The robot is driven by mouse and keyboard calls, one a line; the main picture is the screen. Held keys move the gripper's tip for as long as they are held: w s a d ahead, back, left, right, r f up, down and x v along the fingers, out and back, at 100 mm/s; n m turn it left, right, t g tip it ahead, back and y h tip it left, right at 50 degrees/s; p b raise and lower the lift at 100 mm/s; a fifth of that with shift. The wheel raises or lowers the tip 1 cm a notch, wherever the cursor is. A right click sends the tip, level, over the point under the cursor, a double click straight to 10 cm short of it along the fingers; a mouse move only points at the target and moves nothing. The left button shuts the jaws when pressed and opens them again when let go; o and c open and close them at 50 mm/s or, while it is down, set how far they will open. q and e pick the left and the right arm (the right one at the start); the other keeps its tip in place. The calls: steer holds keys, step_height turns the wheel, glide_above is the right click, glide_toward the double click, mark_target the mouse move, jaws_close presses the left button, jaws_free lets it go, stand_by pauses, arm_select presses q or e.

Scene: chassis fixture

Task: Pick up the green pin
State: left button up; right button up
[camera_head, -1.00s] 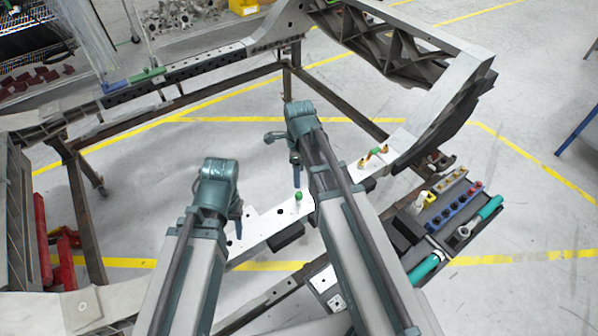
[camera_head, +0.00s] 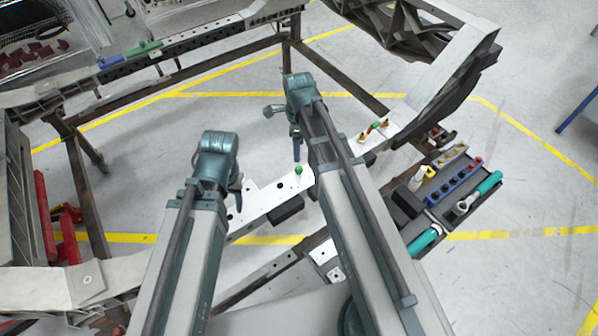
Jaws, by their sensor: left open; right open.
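A small green pin (camera_head: 299,171) stands upright on the pale perforated bar (camera_head: 262,202) of the chassis fixture, near the middle of the picture. My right gripper (camera_head: 297,148) points down just above the pin in the picture, apart from it; its height over the bar is hard to judge. It is open and empty. My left gripper (camera_head: 236,195) hangs to the left of the pin, over or beside the left end of the bar. It is open and empty, and my wrist hides part of it. My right forearm covers part of the bar's right side.
A second green piece with orange-brown ends (camera_head: 377,125) sits further right on the fixture. A dark tool tray (camera_head: 409,203) with coloured pieces and teal-handled tools lies at right. A green piece (camera_head: 145,48) and a blue piece (camera_head: 110,61) lie on the back rail.

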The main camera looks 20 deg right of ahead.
step_height(320, 180, up, 2)
steer(key=n+p, duration=0.2)
steer(key=n, duration=0.1)
steer(key=n+b, duration=0.3)
steer(key=b, duration=0.5)
glide_above(299, 168)
steer(key=f, duration=0.7)
steer(key=shift+w+a+f, duration=0.2)
steer(key=shift+w, duration=0.1)
steer(key=shift+r, duration=0.1)
steer(key=f+b, duration=0.5)
steer(key=shift+s+d+f, duration=0.15)
steer(key=shift+s+f, duration=0.05)
steer(key=shift+s, duration=0.05)
steer(key=shift+r, duration=0.1)
jaws_close()
